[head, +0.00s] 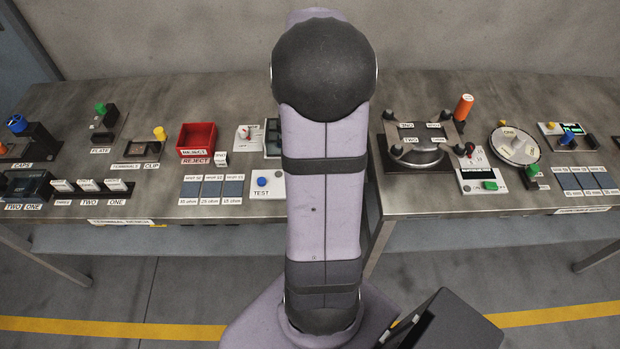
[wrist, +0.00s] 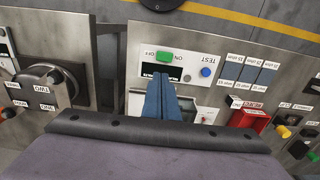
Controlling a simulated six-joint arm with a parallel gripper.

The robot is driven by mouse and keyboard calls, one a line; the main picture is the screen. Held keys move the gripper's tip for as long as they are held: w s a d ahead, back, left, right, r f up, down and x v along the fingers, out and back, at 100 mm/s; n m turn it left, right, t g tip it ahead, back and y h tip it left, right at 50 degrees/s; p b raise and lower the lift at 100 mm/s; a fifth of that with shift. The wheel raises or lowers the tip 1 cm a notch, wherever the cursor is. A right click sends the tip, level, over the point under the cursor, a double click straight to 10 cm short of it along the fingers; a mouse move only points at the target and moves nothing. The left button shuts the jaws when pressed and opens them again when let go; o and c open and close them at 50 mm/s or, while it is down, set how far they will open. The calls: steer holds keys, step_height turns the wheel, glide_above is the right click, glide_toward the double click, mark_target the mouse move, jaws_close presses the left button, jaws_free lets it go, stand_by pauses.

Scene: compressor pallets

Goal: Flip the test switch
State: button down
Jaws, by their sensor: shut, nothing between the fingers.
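The white test panel (wrist: 221,71) lies on the metal bench, marked TEST, ON and OFF in the wrist view. The green switch (wrist: 165,56) sits on it between the ON and OFF marks, with a blue button (wrist: 207,71) to its right. My gripper (wrist: 160,80) is shut and empty. Its blue fingers appear just below the switch in this view and partly cover a dark display; I cannot tell their height above the panel. In the head view the panel (head: 272,190) and blue button (head: 263,181) show, but my arm hides the switch and my gripper.
Blue-grey pads (head: 210,189) and a red reject bin (head: 197,137) lie left of the panel in the head view. A round clamp fixture (head: 416,152) stands on the right bench. A gap separates the two benches.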

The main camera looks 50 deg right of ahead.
steer(key=shift+s+a, duration=0.1)
steer(key=shift+a, duration=0.05)
step_height(320, 180, down, 14)
steer(key=p, duration=0.3)
stand_by(0.7)
steer(key=shift+f, duration=0.35)
steer(key=shift+s, duration=0.25)
